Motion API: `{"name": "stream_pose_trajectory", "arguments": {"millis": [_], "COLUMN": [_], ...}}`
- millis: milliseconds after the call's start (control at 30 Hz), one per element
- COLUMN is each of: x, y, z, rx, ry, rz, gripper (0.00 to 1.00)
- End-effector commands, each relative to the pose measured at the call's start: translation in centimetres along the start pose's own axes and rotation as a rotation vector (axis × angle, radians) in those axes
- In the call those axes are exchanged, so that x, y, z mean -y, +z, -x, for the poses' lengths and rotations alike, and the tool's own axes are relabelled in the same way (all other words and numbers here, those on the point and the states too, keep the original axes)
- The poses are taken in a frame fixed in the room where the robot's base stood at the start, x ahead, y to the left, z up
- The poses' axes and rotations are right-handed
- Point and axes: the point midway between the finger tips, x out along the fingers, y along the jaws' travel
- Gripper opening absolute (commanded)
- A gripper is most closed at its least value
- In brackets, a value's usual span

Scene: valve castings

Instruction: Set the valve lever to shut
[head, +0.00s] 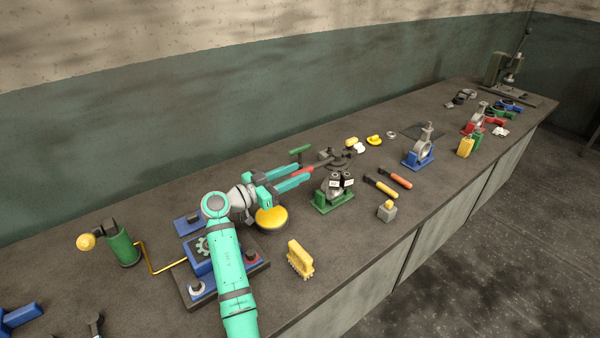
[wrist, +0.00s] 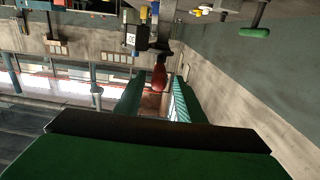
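The valve lever is a dark bar with a red grip (head: 303,171), reaching left from a dark grey valve casting (head: 343,158). The red grip also shows in the wrist view (wrist: 160,77), pointing towards the camera. My gripper (head: 308,175) reaches right, its two teal fingers either side of the red grip's end. In the wrist view my gripper (wrist: 155,100) has its fingers apart, with a visible gap beside the grip. No open or shut mark can be read. The casting is partly hidden behind other parts.
A green-based fixture with labelled black caps (head: 335,190) stands just in front of the lever. A green T-handle (head: 300,150) stands close behind my fingers.

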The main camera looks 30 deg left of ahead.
Motion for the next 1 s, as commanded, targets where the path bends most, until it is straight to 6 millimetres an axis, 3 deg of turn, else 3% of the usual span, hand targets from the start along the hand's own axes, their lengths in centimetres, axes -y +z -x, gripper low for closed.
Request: {"name": "stream_pose_trajectory", "arguments": {"millis": [200,433,1000], "x": [0.0,-0.1,0.1], "y": [0.1,0.1,0.2], "z": [4.2,7.6,9.0], "rx": [0.000,0.002,0.002], "ry": [-0.001,0.000,-0.004], "rz": [0.001,0.002,0.002], "gripper": [0.36,0.36,0.36]}}
